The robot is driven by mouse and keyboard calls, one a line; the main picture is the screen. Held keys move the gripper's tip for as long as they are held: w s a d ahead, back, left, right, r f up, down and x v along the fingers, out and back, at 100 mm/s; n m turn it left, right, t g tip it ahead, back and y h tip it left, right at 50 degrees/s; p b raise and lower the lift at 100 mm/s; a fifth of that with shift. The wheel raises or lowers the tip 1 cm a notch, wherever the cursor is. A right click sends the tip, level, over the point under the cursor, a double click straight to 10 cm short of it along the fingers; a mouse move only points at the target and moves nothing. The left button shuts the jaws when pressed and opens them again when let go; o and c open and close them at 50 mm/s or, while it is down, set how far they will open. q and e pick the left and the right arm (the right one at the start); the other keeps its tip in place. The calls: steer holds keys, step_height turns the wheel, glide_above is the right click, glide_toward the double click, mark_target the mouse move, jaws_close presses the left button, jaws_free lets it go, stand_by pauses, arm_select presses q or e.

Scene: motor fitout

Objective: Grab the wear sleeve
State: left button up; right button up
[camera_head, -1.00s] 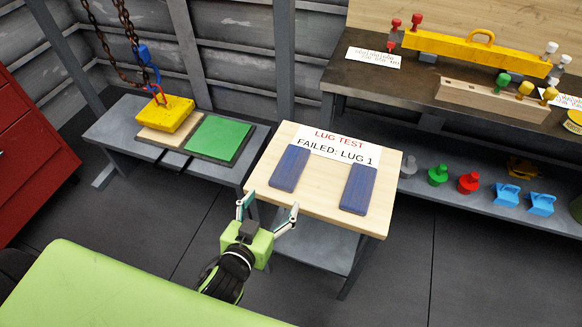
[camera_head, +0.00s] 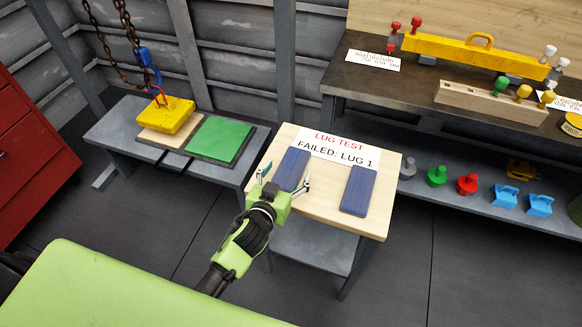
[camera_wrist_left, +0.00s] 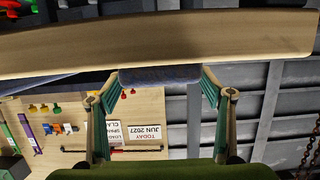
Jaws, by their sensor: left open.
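No part is labelled as the wear sleeve. Two long blue pieces lie on the pale wooden top of a small table (camera_head: 323,217), a left blue piece (camera_head: 291,166) and a right blue piece (camera_head: 357,190). My left gripper (camera_head: 285,180) is open at the near end of the left piece, with a finger towards each side. In the left wrist view a blue end (camera_wrist_left: 160,75) shows between the fingertips, below the table edge (camera_wrist_left: 160,40). Contact cannot be told. My right gripper is not in view.
A "LUG TEST / FAILED: LUG 1" sign (camera_head: 338,148) lies behind the blue pieces. A low bench (camera_head: 110,133) with a yellow block (camera_head: 172,118) and green pad (camera_head: 220,139) stands left. A workbench (camera_head: 400,85) with a yellow beam (camera_head: 470,55) stands right.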

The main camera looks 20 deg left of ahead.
arm_select(q)
steer(key=shift+x, duration=0.9)
steer(key=shift+c, duration=0.4)
steer(key=c, duration=1.2)
